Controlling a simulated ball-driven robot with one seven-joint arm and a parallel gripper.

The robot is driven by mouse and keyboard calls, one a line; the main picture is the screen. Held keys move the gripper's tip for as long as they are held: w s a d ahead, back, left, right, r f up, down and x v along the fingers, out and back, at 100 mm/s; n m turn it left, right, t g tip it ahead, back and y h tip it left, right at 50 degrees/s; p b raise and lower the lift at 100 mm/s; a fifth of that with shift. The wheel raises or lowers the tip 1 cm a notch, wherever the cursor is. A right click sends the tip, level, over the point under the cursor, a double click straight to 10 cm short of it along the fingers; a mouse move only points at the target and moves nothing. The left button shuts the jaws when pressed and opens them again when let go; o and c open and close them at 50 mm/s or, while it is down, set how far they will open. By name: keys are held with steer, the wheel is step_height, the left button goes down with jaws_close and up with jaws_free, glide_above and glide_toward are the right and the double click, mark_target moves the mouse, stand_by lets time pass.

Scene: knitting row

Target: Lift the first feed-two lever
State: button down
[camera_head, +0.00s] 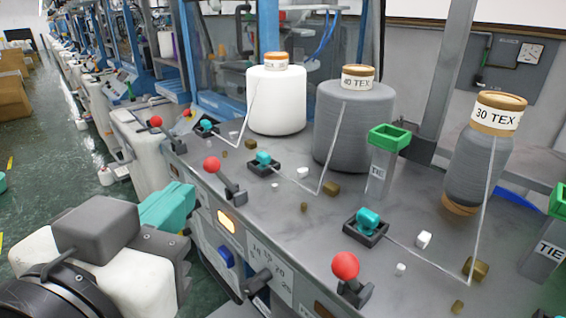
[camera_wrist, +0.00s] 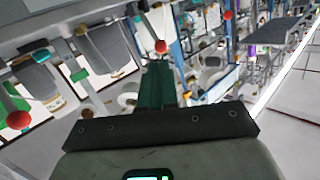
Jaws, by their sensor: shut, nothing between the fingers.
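Three levers with red ball knobs stand along the front edge of the grey machine bench: a far one (camera_head: 155,121), a middle one (camera_head: 211,164) and a near one (camera_head: 345,265). All three knobs stick up on dark mounts. I cannot tell which lever is the feed-two one. My gripper (camera_head: 180,198) has teal fingers, shut and empty, in front of the bench, left of the middle lever and apart from it in the picture. In the wrist view the shut fingers (camera_wrist: 156,75) point toward a red knob (camera_wrist: 161,47), with no clear contact.
Yarns run to small teal-topped feeders (camera_head: 367,220). The bench front has a lit yellow button (camera_head: 227,222). Green floor lies left.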

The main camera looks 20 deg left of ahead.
mark_target(208, 163)
steer(key=p+x, duration=0.1)
steer(key=x, duration=0.4)
steer(key=shift+w+a, duration=0.15)
steer(key=shift+w, duration=0.15)
steer(key=g+p, duration=0.1)
steer(key=w+r+m+g+p, duration=0.1)
steer(key=p, duration=0.1)
steer(key=shift+w+d+r, duration=0.15)
steer(key=shift+d+r, duration=0.1)
steer(key=shift+d, duration=0.1)
steer(key=shift+w+f, duration=0.1)
steer(key=shift+f, duration=0.05)
